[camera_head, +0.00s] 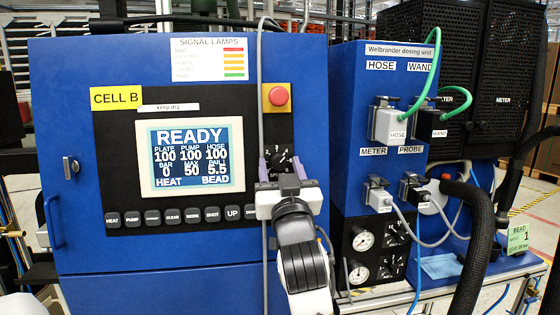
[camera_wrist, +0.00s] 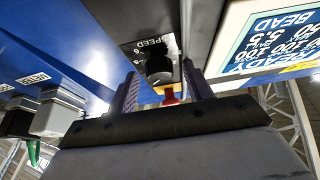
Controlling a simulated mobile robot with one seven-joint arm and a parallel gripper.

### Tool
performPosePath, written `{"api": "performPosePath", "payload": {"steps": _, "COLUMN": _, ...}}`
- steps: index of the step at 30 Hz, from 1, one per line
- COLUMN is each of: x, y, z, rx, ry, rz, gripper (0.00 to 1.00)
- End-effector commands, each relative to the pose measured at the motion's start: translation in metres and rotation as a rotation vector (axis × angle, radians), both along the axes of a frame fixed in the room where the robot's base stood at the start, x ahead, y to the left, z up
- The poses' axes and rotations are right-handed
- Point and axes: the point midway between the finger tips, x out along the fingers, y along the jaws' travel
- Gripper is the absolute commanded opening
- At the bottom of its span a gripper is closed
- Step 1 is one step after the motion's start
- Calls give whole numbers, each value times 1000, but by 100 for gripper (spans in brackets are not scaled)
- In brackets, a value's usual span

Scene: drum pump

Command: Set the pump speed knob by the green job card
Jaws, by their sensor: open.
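The black pump speed knob (camera_head: 280,159) sits on the dark panel below the red button, with a light dial scale around it. In the wrist view the knob (camera_wrist: 158,68) shows under the word SPEED, and the picture is turned upside down. My gripper (camera_head: 281,169) is open, with its purple fingers on either side of the knob. It also shows open in the wrist view (camera_wrist: 159,84); I cannot tell whether a finger touches the knob. The knob's exact setting is unclear. The green job card (camera_head: 517,240) at the right reads BEAD and 1; its smaller print is unreadable.
A red emergency button (camera_head: 278,96) on a yellow plate is just above the knob. The screen (camera_head: 191,157) reads READY, with HEAT and BEAD at the bottom. A grey cable hangs beside the gripper. The dosing unit (camera_head: 380,130) with connectors stands right.

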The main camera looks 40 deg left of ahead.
Motion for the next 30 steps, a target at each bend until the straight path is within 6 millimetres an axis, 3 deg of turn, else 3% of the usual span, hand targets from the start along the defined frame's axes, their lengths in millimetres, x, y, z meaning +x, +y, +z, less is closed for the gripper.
{"api": "performPosePath", "payload": {"steps": 11, "x": 5, "y": 5, "z": 3, "rx": 0, "ry": 0, "rz": 0, "gripper": 51}}
{"api": "performPosePath", "payload": {"steps": 21, "x": 4, "y": 5, "z": 3, "rx": 0, "ry": 0, "rz": 0, "gripper": 9}}
{"api": "performPosePath", "payload": {"steps": 30, "x": 5, "y": 5, "z": 2, "rx": -23, "ry": -27, "rz": 6, "gripper": 8}}
